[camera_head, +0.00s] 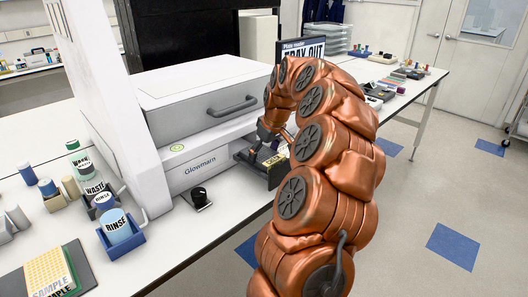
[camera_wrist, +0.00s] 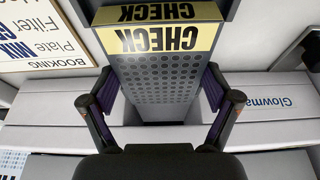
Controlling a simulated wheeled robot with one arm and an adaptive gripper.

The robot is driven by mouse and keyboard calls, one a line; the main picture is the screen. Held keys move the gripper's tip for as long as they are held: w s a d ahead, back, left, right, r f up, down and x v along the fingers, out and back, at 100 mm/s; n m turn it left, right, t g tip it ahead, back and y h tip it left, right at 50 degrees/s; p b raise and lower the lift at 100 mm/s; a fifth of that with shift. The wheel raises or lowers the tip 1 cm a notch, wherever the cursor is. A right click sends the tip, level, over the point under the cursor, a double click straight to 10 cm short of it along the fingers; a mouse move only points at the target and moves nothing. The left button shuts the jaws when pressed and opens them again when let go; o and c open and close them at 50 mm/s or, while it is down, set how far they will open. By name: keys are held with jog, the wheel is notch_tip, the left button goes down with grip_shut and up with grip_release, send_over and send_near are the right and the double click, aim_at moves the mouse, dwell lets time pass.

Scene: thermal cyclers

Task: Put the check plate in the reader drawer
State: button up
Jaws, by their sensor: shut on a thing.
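The check plate (camera_wrist: 160,75) is a grey plate with rows of wells and yellow CHECK labels. My gripper (camera_wrist: 160,100) is shut on it, with a purple-padded finger on each side. A yellow label of the plate (camera_head: 274,160) shows at the drawer. I cannot tell whether the plate rests in the drawer or is just above it. My arm hides part of the drawer's right side.

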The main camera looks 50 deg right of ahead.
jog(key=shift+f, duration=0.1)
jog(key=o, duration=1)
jog(key=shift+c, duration=0.2)
jog(key=b+v, duration=0.2)
jog(key=v, duration=1)
jog(key=s+a+f+n+g+y, duration=0.1)
jog(key=s+a+f, duration=0.1)
jog(key=a, duration=1.1)
jog(key=s+a+f+n+g, duration=0.1)
jog(key=s+a, duration=0.1)
jog(key=a, duration=1.1)
jog(key=s+a+f+g, duration=0.1)
jog(key=s+a+f, duration=0.2)
jog(key=s, duration=0.4)
jog(key=s+a+f+m+g, duration=0.1)
jog(key=s+a+f, duration=0.3)
jog(key=s+f, duration=0.2)
jog(key=s+a+f+g+h, duration=0.1)
jog(key=s+a+f, duration=0.3)
jog(key=s, duration=0.5)
jog(key=shift+s+f+m, duration=0.2)
jog(key=shift+s+m, duration=0.05)
jog(key=shift+m, duration=0.15)
